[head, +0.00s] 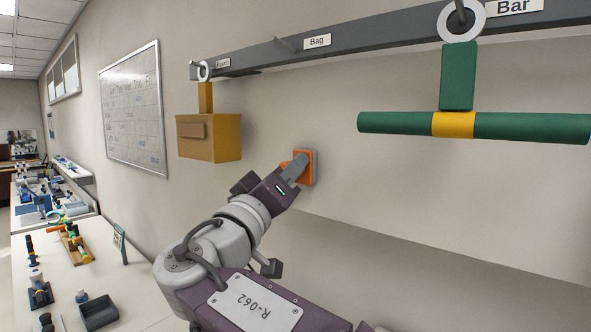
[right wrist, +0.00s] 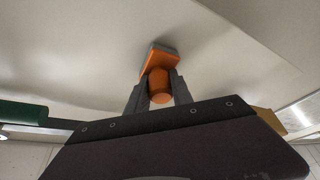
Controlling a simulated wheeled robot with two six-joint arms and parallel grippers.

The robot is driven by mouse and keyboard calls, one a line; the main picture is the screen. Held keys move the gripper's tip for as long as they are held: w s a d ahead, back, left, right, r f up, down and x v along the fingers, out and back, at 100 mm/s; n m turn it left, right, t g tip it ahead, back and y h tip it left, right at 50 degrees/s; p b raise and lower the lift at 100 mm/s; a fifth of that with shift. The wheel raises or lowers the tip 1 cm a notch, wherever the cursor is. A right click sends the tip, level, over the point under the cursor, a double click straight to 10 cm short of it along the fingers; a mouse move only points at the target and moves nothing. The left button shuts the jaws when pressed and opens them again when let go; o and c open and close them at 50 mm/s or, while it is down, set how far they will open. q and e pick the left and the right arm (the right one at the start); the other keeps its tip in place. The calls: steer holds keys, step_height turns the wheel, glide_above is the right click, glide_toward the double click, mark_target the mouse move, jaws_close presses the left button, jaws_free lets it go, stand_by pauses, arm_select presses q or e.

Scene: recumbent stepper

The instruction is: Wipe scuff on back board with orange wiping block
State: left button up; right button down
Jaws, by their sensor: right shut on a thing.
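The orange wiping block (head: 311,166) has a grey pad on its far face and a round orange handle. My right gripper (head: 297,167) is shut on its handle and holds it at the pale back board (head: 380,195). In the right wrist view, the block (right wrist: 161,60) sits between the two grey fingers of the right gripper (right wrist: 160,92), its pad facing the board (right wrist: 80,60). I cannot tell for sure whether the pad touches the board. No scuff is visible; the block or arm may hide it. My left gripper is not in view.
A grey rail (head: 380,37) with labels runs above. A yellow-brown pouch (head: 215,138) hangs at its left end and a green bar (head: 510,127) hangs at the right. A table with a dark tray (head: 99,312) stands lower left.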

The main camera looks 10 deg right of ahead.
steer(key=s+b, duration=0.1)
steer(key=s+d+b, duration=0.1)
steer(key=shift+d+f+b, duration=0.25)
steer(key=shift+f+b, duration=0.05)
steer(key=shift+b, duration=0.1)
steer(key=shift+s+d+r, duration=0.25)
steer(key=shift+s, duration=0.05)
steer(key=shift+s+d+f+b, duration=0.15)
steer(key=shift+s+d+b, duration=0.25)
steer(key=shift+s+b, duration=0.35)
steer(key=shift+s+d+r, duration=0.1)
steer(key=shift+d+r, duration=0.1)
steer(key=shift+d, duration=0.05)
steer(key=shift+r, duration=0.2)
steer(key=shift+r+p, duration=0.95)
steer(key=shift+r, duration=0.4)
